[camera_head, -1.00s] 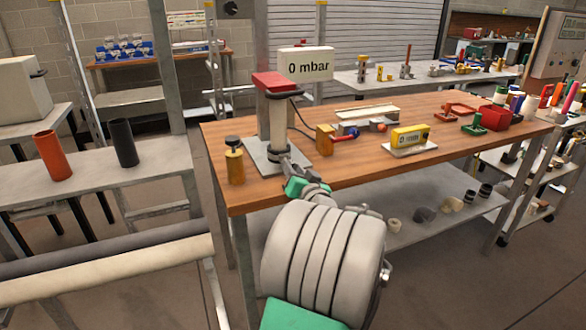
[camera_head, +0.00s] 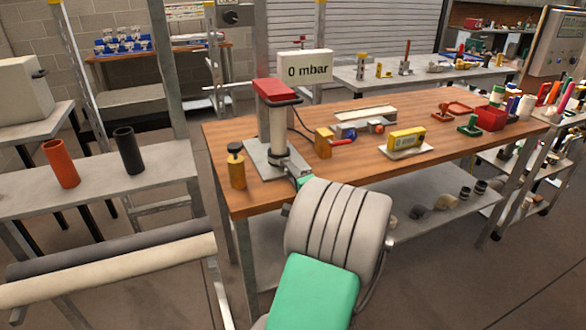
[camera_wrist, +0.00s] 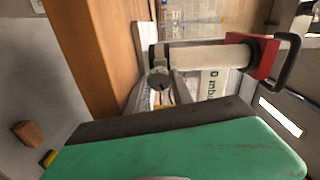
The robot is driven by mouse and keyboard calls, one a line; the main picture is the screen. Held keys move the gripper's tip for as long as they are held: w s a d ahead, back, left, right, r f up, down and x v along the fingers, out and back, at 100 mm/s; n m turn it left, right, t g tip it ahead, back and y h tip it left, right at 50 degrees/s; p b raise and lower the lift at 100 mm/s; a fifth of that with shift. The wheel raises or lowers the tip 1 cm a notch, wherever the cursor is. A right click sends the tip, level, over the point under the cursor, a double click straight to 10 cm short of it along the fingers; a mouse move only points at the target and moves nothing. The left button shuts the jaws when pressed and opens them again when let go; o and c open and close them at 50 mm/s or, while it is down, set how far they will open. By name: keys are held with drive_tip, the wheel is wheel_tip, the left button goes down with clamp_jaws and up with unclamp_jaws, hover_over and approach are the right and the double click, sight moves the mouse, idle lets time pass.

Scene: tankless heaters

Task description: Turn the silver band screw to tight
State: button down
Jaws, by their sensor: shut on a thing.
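A white upright tube (camera_head: 277,128) with a red cap (camera_head: 274,90) stands on a grey plate (camera_head: 258,165) on the wooden bench. Dark and silver bands ring its foot. In the wrist view the tube (camera_wrist: 210,56) lies sideways, and a round silver screw (camera_wrist: 159,78) shows at its band end. My gripper (camera_head: 293,172) is at the tube's foot, low on its near side, mostly hidden by my arm. In the wrist view my gripper (camera_wrist: 157,94) is shut at the screw; the exact contact is hard to see.
A "0 mbar" display (camera_head: 305,67) stands behind the tube. A brass pump-like piece (camera_head: 236,168) is to its left. An orange block (camera_head: 323,142), a vise (camera_head: 358,128) and a yellow meter (camera_head: 407,138) are to the right. The bench's near right part is clear.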

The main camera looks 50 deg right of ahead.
drive_tip(key=m+p, duration=0.4)
drive_tip(key=m, duration=0.1)
drive_tip(key=shift+r, duration=0.2)
drive_tip(key=shift+f+m+y+p, duration=0.15)
drive_tip(key=shift+m+p, duration=0.55)
drive_tip(key=shift+m, duration=0.25)
drive_tip(key=shift+f+m+y+p, duration=0.1)
drive_tip(key=shift+m+y+p, duration=0.05)
drive_tip(key=shift+m+p, duration=0.7)
drive_tip(key=c, duration=1.2)
unclamp_jaws()
drive_tip(key=shift+o, duration=0.5)
drive_tip(key=shift+f, duration=0.1)
drive_tip(key=shift+a+f, duration=0.1)
